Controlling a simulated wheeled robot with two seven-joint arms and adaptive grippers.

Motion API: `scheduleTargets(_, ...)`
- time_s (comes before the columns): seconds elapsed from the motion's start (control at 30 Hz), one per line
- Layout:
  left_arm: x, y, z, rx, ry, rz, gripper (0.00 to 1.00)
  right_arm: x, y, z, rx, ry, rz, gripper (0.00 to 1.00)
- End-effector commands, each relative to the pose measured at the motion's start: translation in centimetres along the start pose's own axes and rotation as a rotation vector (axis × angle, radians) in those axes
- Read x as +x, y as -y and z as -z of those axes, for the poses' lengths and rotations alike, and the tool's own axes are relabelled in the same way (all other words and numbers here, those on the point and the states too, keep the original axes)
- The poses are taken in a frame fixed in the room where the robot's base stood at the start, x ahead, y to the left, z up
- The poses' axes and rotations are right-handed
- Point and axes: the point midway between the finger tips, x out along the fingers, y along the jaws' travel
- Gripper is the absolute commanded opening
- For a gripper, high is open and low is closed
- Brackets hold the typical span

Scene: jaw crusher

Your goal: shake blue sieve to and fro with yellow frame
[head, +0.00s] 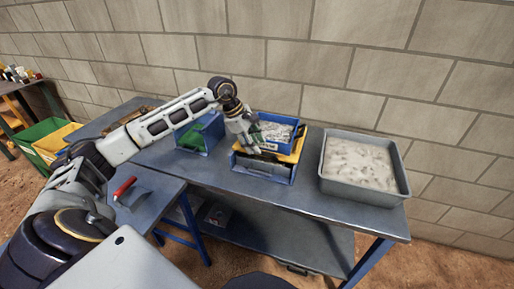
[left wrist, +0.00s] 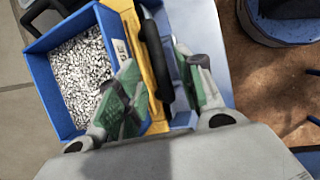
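The blue sieve (head: 298,123) holds grey-white gravel and sits on the yellow frame (head: 297,153). A blue bin (head: 263,168) stands under the frame on the bench. In the left wrist view the sieve (left wrist: 33,73) is at the left, and the yellow frame (left wrist: 131,22) runs beside it with a black handle (left wrist: 156,52). My left gripper (head: 251,147) is at the near left side of the sieve. In the left wrist view its green-padded fingers (left wrist: 158,80) are apart, one on each side of the handle; gaps show. My right gripper is not in view.
A grey tray (head: 398,175) of pale material stands at the right of the bench (head: 300,198). A blue and green box (head: 213,128) stands left of the sieve. A red-handled tool (head: 124,187) lies on the nearer table. A block wall (head: 330,60) closes the back.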

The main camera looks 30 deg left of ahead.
Motion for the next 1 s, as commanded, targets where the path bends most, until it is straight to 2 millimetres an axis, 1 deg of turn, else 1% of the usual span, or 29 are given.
scheduleTargets(0.2,-3.3,-0.1,0.1,0.000,-0.002,-0.003,0.37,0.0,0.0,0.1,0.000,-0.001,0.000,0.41)
scheduleTargets(0.5,-7.4,-0.1,0.0,0.000,-0.001,-0.002,0.37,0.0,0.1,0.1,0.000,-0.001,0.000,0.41)
scheduleTargets(0.7,-8.8,0.0,0.0,-0.001,-0.001,-0.001,0.37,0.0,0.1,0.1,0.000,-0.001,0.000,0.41)
scheduleTargets(1.0,-9.0,0.0,0.0,-0.001,0.000,0.000,0.37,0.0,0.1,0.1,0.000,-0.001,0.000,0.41)
